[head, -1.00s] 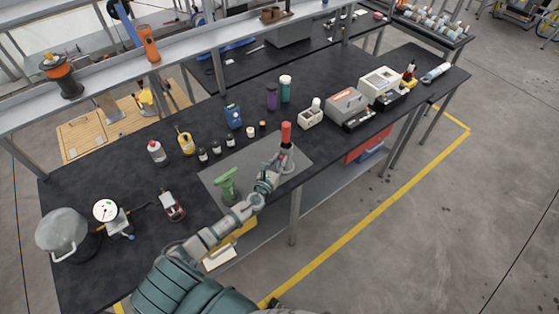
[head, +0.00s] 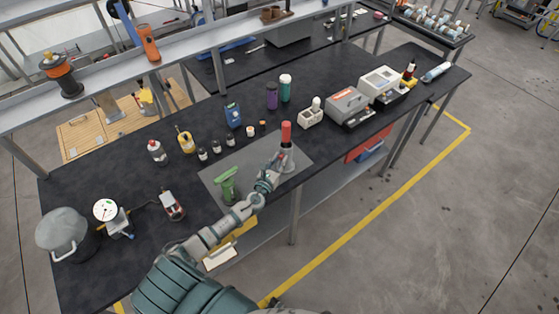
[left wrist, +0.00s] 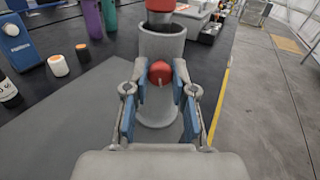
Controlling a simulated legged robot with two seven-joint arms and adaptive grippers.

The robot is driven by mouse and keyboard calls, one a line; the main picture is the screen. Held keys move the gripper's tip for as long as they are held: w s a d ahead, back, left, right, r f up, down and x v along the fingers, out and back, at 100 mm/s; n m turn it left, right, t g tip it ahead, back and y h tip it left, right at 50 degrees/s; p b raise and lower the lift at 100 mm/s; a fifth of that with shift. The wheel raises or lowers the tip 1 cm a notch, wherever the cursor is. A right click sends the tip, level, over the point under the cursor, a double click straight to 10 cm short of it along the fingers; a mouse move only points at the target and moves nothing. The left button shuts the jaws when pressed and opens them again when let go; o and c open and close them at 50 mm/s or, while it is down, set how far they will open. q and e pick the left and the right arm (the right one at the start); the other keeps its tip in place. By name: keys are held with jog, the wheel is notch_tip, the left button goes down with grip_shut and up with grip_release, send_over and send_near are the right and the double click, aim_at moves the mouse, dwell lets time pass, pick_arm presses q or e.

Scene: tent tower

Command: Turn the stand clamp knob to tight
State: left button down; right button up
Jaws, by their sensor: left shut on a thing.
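The stand (head: 287,161) is a grey upright cylinder on the grey mat, with a red-topped object (head: 286,132) standing in it. In the left wrist view the stand (left wrist: 161,43) fills the middle, and its round red clamp knob (left wrist: 160,73) faces me. My left gripper (head: 277,164) reaches the stand's near side. In the left wrist view its blue-padded fingers (left wrist: 160,88) are shut on the knob, one on each side. The knob's setting cannot be read. My right gripper is not in view.
Grey boxes (head: 347,103) are to the right. The table's front edge lies under my arm.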

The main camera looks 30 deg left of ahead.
pick_arm(q)
jog(key=shift+s+f, duration=0.1)
jog(key=shift+f, duration=0.2)
jog(key=c, duration=0.9)
grip_release()
jog(key=shift+w, duration=0.2)
jog(key=shift+a+r, duration=0.1)
jog(key=s, duration=0.8)
jog(key=s+d, duration=0.1)
jog(key=s, duration=0.3)
jog(key=shift+c, duration=0.3)
